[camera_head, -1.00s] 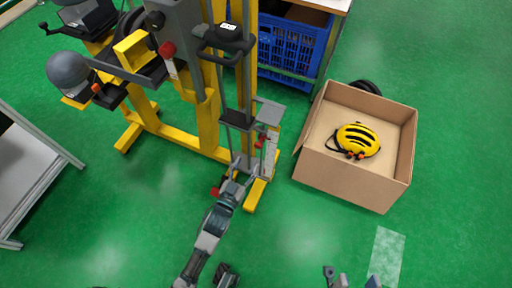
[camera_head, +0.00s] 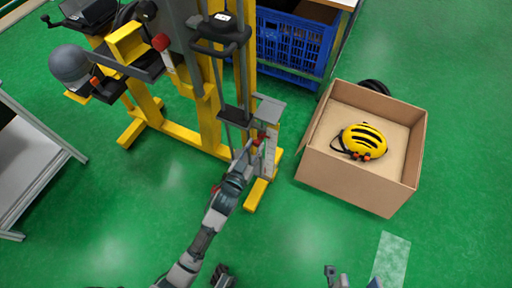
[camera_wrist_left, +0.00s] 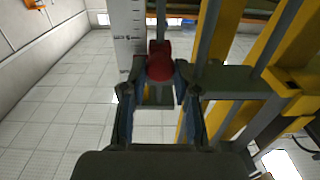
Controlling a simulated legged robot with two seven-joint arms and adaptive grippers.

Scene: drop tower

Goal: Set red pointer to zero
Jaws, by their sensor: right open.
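The red pointer (camera_wrist_left: 160,63) sits between the two fingertips of my left gripper (camera_wrist_left: 160,72) in the left wrist view. The fingers are drawn in close on both sides of it, and the gripper looks shut on it. A white scale strip (camera_wrist_left: 127,28) with dark marks stands upright just left of the pointer. In the head view my left gripper (camera_head: 250,150) is at the lower part of the yellow drop tower (camera_head: 205,118), by the scale (camera_head: 270,152). The pointer is small and partly hidden there. My right gripper (camera_head: 352,279) is open and empty at the bottom edge.
A cardboard box (camera_head: 345,182) with a yellow helmet (camera_head: 363,141) stands right of the tower. A blue crate (camera_head: 290,47) is behind. A grey-framed table (camera_head: 35,160) stands at the left. The green floor in front is clear.

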